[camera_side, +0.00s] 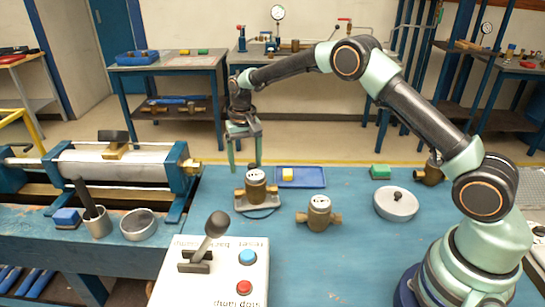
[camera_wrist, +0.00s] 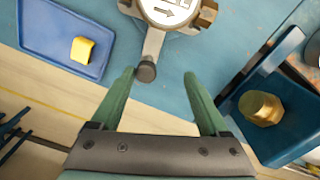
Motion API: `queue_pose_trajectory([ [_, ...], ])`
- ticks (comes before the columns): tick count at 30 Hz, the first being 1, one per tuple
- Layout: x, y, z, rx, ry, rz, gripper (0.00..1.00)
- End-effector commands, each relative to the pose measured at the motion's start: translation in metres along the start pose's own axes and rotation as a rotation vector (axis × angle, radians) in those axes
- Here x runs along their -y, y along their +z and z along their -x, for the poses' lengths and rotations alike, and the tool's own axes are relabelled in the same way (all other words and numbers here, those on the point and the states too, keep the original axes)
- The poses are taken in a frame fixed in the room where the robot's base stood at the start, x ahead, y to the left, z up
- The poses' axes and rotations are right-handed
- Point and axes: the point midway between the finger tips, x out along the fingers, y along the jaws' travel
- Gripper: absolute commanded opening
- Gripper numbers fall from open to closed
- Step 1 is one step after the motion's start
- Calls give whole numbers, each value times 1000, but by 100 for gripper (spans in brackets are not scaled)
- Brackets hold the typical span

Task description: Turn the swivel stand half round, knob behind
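The swivel stand (camera_side: 258,212) is a low round base on the blue bench, left of centre in the side view. A brass water meter (camera_side: 255,188) with a white dial sits on it; its dial also shows at the top of the wrist view (camera_wrist: 168,12). A short grey arm (camera_wrist: 153,43) sticks out from under the meter and ends in a dark knob (camera_wrist: 146,72). My gripper (camera_side: 245,168) is behind the meter, pointing down, fingers open. In the wrist view the knob appears between the fingertips (camera_wrist: 158,74), nearer the left one; contact cannot be told. The knob is hidden in the side view.
A blue tray (camera_side: 314,184) with a yellow block is close by, behind the stand. A lever box (camera_side: 212,270) is in front.

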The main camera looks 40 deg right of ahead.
Motion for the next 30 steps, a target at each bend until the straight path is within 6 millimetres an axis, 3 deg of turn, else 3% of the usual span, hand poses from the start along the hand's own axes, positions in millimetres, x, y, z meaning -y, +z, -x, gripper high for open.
queue_pose_trajectory([
  [30,29,4,0,-1,0,0,78],
])
